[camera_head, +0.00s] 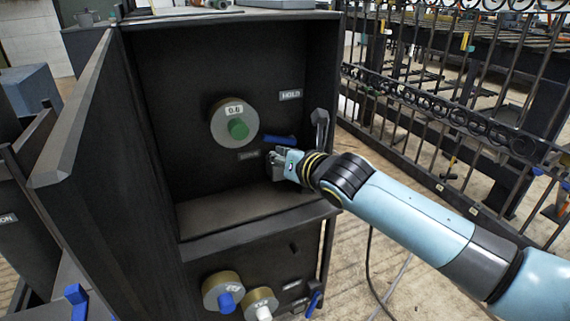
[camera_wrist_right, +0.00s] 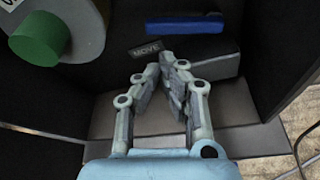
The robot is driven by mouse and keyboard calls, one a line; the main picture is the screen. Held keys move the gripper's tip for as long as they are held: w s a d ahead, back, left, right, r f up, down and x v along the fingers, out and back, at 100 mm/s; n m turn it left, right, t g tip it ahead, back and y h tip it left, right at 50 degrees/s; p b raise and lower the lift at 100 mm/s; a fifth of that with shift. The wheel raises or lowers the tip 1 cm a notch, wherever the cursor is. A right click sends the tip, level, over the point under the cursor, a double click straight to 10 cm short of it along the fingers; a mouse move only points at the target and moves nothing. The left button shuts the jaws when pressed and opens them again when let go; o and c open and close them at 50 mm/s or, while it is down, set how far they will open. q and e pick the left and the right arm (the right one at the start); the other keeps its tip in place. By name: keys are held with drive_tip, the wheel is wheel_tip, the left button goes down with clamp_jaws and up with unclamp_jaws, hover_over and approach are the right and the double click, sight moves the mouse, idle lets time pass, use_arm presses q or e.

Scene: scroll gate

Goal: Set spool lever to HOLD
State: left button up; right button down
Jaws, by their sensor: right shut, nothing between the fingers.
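Inside the open dark cabinet, a blue lever handle (camera_head: 280,140) lies nearly level, just above my right gripper (camera_head: 274,160). A HOLD label (camera_head: 290,95) sits higher on the back panel. A second label (camera_head: 248,155) is lower left of the handle; the right wrist view reads it as MOVE (camera_wrist_right: 147,50). In that view the blue handle (camera_wrist_right: 185,25) crosses the top, beyond the fingertips of my right gripper (camera_wrist_right: 167,70). The gripper is shut and empty, with a visible gap below the handle. My left gripper is out of view.
A round spool dial with a green knob (camera_head: 238,129) is left of the handle. A dark latch-like piece (camera_head: 320,128) is on the cabinet's right edge. Below are dials with a blue knob (camera_head: 226,302) and a white knob (camera_head: 264,313). An iron gate (camera_head: 450,105) stands right.

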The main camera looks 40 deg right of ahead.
sight(280, 139)
drive_tip(key=b+x, duration=0.1)
drive_tip(key=x, duration=0.3)
drive_tip(key=shift+w+f, duration=0.15)
drive_tip(key=shift+w, duration=0.35)
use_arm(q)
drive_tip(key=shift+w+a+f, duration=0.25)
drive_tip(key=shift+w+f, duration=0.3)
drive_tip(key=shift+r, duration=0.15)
